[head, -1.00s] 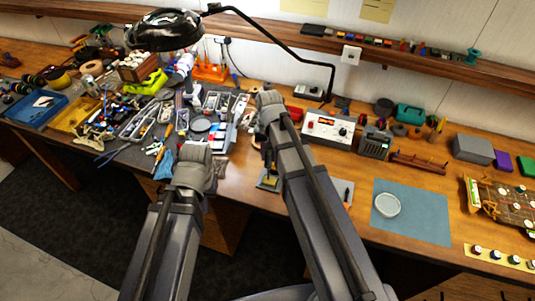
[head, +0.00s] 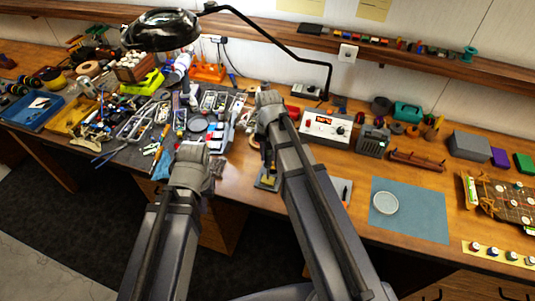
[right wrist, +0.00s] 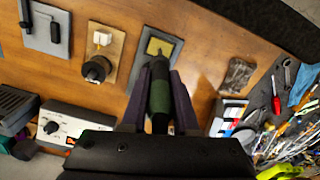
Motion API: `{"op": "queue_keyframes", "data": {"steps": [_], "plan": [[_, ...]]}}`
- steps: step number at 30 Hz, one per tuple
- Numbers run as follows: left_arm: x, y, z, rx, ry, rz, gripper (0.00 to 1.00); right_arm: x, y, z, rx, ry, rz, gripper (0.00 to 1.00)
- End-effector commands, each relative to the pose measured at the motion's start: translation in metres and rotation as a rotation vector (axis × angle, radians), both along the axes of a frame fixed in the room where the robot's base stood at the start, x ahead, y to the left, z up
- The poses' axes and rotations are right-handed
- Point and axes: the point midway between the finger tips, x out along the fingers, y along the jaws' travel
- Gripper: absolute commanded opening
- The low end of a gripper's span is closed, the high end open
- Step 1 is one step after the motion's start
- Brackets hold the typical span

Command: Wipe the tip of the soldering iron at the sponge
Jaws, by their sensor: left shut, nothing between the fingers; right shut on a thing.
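The soldering iron (right wrist: 160,95) has a dark green handle and lies between the dark fingers of my right gripper (right wrist: 160,76), which is shut on it. The iron points toward the yellow sponge (right wrist: 160,46), which sits in a grey tray (right wrist: 174,58). The front end of the iron overlaps the tray's near edge in the right wrist view; I cannot tell whether the tip touches the sponge. In the head view the sponge (head: 268,181) shows beside my right arm, which hides the iron. My left arm is at the left, and its gripper is hidden behind its own links.
The white soldering station (head: 326,130) stands behind the right arm. A wooden block with a dark round part (right wrist: 97,66) is beside the sponge tray. Crowded tools lie on a dark mat (head: 128,158) at the left. A blue mat (head: 425,212) with a white dish lies right.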

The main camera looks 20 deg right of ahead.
Motion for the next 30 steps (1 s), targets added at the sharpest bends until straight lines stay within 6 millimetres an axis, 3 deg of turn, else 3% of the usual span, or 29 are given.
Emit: {"op": "queue_keyframes", "data": {"steps": [30], "plan": [[0.0001, 0.0000, 0.0008, 0.000, 0.000, 0.000, 0.00, -0.0064, -0.0096, 0.0009, -0.002, 0.001, 0.000, 0.00]]}}
